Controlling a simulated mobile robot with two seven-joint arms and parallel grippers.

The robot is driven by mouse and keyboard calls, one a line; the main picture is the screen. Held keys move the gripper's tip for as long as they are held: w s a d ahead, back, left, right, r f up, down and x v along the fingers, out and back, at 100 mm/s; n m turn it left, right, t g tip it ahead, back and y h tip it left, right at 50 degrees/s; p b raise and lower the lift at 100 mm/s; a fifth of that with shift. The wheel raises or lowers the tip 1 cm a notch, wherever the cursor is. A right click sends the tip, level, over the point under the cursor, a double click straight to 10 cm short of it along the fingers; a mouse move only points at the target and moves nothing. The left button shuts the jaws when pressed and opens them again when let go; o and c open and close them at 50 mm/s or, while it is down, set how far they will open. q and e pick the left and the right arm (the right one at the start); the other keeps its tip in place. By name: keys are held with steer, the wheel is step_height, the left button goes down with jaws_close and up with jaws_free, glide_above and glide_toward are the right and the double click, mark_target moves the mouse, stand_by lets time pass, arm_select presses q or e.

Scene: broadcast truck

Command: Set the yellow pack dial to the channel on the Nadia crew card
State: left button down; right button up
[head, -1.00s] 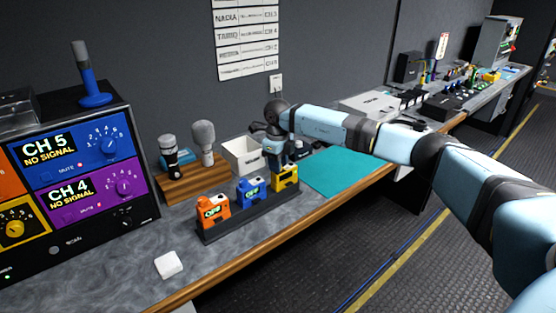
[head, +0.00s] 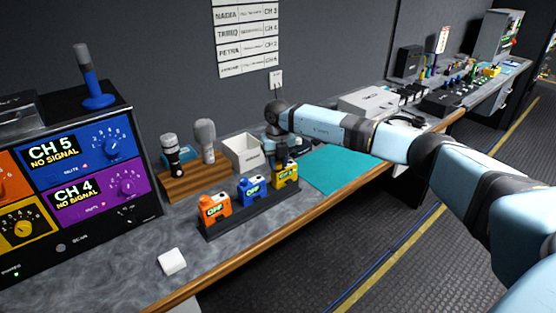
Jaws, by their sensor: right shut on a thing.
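The yellow pack (head: 289,181) stands upright at the right end of a dark rack (head: 250,212), beside a blue pack (head: 252,190) and an orange pack (head: 215,208). My right gripper (head: 284,160) points down at the top of the yellow pack and is shut on its dial, which the fingers hide. The yellow pack's small display is too small to read. The crew card list (head: 246,40) hangs on the wall; its Nadia row (head: 245,14) reads CH 3. My left gripper is not in view.
A monitor unit (head: 75,170) with CH 5 and CH 4 panels stands at left. Microphones (head: 172,155) in a wooden stand and a white bin (head: 243,152) sit behind the rack. A teal mat (head: 345,168) lies right; a white block (head: 172,261) lies in front.

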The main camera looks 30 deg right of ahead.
mark_target(278, 163)
stand_by(0.6)
steer(key=o, duration=0.9)
steer(key=shift+o, duration=0.2)
steer(key=shift+r, duration=0.1)
step_height(278, 163, up, 14)
steer(key=shift+b, duration=0.45)
steer(key=shift+f, duration=0.2)
